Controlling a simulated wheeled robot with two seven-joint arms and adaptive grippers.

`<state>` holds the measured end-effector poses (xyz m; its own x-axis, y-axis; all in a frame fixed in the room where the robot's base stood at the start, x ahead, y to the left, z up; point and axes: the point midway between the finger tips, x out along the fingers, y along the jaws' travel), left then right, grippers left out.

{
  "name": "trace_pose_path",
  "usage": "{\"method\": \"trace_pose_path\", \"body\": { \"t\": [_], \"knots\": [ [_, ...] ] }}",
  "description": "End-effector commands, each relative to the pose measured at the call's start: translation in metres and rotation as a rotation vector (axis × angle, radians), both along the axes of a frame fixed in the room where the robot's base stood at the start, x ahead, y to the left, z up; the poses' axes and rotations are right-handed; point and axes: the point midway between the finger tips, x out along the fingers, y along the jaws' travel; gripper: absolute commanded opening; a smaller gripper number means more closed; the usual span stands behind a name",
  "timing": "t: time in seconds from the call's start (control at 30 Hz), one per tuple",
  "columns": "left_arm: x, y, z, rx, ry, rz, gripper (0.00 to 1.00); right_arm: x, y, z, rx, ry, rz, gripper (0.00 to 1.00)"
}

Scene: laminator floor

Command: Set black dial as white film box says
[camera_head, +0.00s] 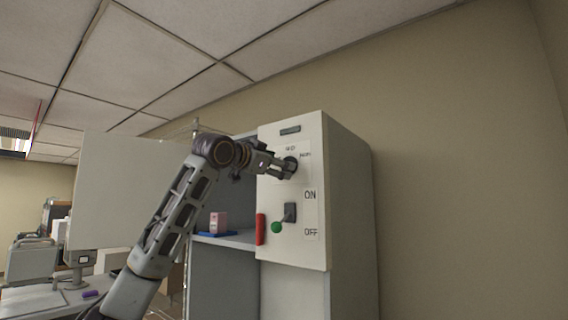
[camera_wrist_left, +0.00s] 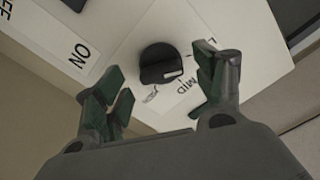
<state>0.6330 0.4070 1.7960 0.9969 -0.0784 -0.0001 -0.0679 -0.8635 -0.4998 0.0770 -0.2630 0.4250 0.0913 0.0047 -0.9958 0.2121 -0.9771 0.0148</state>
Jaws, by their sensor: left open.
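The black dial (camera_wrist_left: 160,64) is on the white panel of a tall cabinet, seen in the left wrist view. Its pale pointer mark faces the MID label. Another label beside it is partly hidden by a finger. My left gripper (camera_wrist_left: 160,88) is open, its green-padded fingers spread to either side of the dial; I cannot tell whether they touch it. In the head view the left gripper (camera_head: 284,167) is at the dial (camera_head: 291,165), partly covering it. A small pinkish box (camera_head: 219,222) stands on the shelf; its writing is unreadable. My right gripper is out of view.
The cabinet (camera_head: 292,252) carries a black ON/OFF switch (camera_head: 290,212), a green button (camera_head: 277,228) and a red handle-like part (camera_head: 260,229) below the dial. A blue tray (camera_head: 207,234) lies under the box. A large pale panel (camera_head: 120,190) stands at left.

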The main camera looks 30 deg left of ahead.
Motion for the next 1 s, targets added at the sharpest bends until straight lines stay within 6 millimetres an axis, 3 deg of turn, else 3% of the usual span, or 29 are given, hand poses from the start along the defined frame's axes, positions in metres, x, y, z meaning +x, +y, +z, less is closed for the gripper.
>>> {"method": "trace_pose_path", "body": {
  "t": [0.3, 0.7, 1.0],
  "knots": [
    [0.030, -0.003, 0.001, -0.001, 0.001, -0.001, 0.70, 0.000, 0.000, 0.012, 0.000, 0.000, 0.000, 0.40],
    [0.035, -0.003, 0.000, 0.000, 0.001, 0.000, 0.70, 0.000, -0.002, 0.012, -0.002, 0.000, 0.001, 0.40],
    [0.035, -0.003, 0.000, 0.000, 0.001, 0.000, 0.34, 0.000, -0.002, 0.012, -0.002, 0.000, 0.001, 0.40]
  ]
}}
